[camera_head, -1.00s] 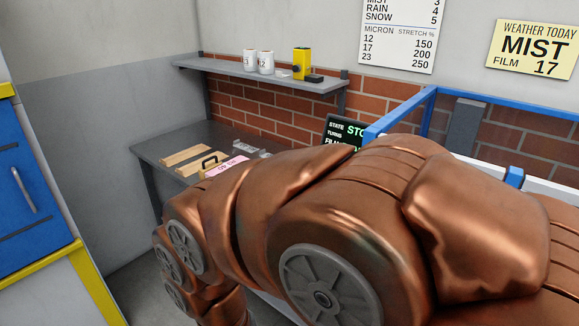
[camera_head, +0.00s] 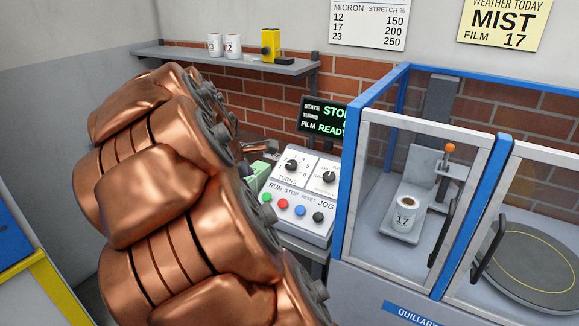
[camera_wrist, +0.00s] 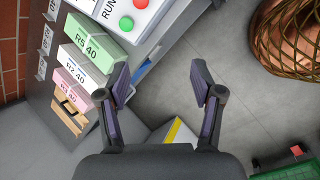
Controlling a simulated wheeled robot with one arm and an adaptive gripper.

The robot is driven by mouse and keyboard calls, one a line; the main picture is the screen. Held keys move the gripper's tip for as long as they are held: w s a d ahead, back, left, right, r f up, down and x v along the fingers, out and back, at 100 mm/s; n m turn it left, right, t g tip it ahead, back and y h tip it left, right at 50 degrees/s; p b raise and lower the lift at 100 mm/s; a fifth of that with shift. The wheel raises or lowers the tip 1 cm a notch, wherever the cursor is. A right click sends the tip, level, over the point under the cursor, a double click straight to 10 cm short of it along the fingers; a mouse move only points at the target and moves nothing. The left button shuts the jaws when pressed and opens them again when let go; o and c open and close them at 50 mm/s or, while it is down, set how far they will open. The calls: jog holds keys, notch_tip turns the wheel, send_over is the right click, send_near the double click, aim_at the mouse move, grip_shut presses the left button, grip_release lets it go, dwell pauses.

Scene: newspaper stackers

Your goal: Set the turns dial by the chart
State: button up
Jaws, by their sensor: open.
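The turns dial (camera_head: 291,166) is a black knob with a white pointer, at the upper left of the light control panel (camera_head: 281,214). A second black dial (camera_head: 328,178) is to its right. The chart (camera_head: 369,22) on the wall shows micron rows 12, 17, 23 with stretch 150, 200, 250; its top is cut off. My gripper (camera_wrist: 160,86) is open and empty in the wrist view, above the floor beside the bench. The panel's corner with green and red buttons shows at the top there; the dials do not. My arm hides the gripper in the head view.
A weather sign (camera_head: 504,21) reads MIST, FILM 17. A dark display (camera_head: 324,119) reads FILM READY. Price-marked bundles (camera_wrist: 93,45) lie left of my gripper in the wrist view.

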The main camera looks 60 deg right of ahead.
jog(key=w+d+f+n+h+b, duration=0.1)
jog(key=d+n, duration=0.1)
jog(key=d, duration=0.4)
jog(key=w+d+n+h, duration=0.1)
jog(key=w+d+n, duration=0.15)
jog(key=d, duration=0.35)
jog(key=n+h, duration=0.1)
jog(key=n, duration=0.5)
send_near(291, 163)
jog(key=x, duration=0.2)
jog(key=shift+m, duration=0.35)
jog(key=shift+x, duration=3.45)
jog(key=c, duration=1.1)
